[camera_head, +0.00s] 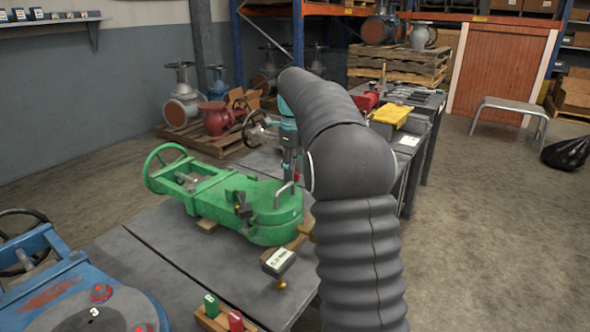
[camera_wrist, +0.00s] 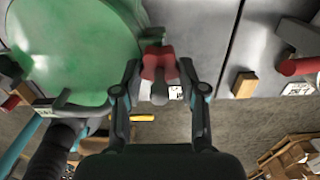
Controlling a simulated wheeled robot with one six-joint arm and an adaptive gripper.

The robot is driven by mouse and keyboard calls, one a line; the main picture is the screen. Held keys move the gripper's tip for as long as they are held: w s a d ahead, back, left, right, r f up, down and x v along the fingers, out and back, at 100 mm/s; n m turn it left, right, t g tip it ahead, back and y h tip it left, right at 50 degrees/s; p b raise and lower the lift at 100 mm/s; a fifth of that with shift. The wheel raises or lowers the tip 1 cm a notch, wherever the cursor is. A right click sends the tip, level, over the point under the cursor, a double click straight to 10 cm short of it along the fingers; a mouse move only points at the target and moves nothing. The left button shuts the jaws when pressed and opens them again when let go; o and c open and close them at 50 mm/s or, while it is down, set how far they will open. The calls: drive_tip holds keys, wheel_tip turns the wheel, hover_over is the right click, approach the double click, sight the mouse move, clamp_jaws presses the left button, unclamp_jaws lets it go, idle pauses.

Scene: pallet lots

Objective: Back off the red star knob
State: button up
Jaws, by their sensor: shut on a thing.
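The red star knob (camera_wrist: 158,60) shows in the wrist view, beside the round green valve body (camera_wrist: 75,45), with a grey rounded part just below it. My gripper (camera_wrist: 160,68) has one finger on each side of the knob and is shut on it. In the head view the green valve (camera_head: 250,205) with its green handwheel lies on the grey table.
A blue valve (camera_head: 65,285) with red knobs on it lies at the lower left. A wooden block (camera_head: 212,318) holds a green and a red piece near the table's front. Open floor lies to the right.

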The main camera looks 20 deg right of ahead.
drive_tip(key=shift+n, duration=0.3)
